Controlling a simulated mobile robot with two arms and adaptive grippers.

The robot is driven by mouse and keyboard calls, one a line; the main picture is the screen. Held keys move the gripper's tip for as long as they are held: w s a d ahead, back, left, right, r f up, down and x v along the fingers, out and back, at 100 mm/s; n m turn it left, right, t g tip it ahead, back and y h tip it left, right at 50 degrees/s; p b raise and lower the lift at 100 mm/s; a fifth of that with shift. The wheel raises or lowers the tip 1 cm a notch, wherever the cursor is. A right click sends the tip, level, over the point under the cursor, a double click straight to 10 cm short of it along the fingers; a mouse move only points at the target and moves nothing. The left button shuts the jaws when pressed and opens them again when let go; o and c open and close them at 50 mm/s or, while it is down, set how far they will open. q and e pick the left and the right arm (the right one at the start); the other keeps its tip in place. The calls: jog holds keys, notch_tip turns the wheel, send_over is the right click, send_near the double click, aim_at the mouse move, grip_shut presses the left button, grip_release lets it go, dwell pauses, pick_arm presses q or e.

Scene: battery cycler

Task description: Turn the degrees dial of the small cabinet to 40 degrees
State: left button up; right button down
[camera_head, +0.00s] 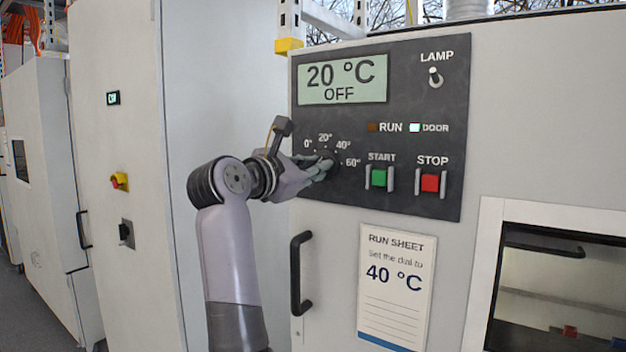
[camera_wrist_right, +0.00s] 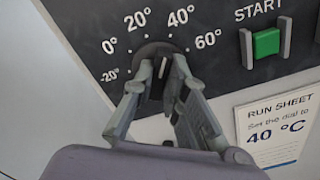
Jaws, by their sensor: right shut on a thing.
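The degrees dial (camera_head: 331,157) is a round black knob on the dark control panel, with a printed scale around it. It also shows in the right wrist view (camera_wrist_right: 155,49), with a short white mark on it pointing roughly up; the exact degree it marks is hard to tell. My right gripper (camera_head: 322,169) is shut on the dial, one finger on each side, as the right wrist view (camera_wrist_right: 158,82) shows. The display (camera_head: 342,79) reads 20 °C and OFF. The run sheet (camera_head: 396,290) says to set the dial to 40 °C. My left gripper is out of view.
Right of the dial are the green START button (camera_head: 379,178) and the red STOP button (camera_head: 430,183), between raised guards. A lamp switch (camera_head: 435,78) sits above. A black door handle (camera_head: 300,272) sticks out below the panel. A tall cabinet (camera_head: 120,200) stands at left.

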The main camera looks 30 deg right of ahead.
jog(key=shift+m, duration=0.5)
jog(key=shift+b, duration=0.3)
jog(key=c, duration=1.6)
grip_release()
jog(key=shift+r, duration=0.1)
notch_tip(320, 180, up, 10)
jog(key=shift+a+f, duration=0.1)
jog(key=shift+f, duration=0.1)
jog(key=shift+r, duration=0.15)
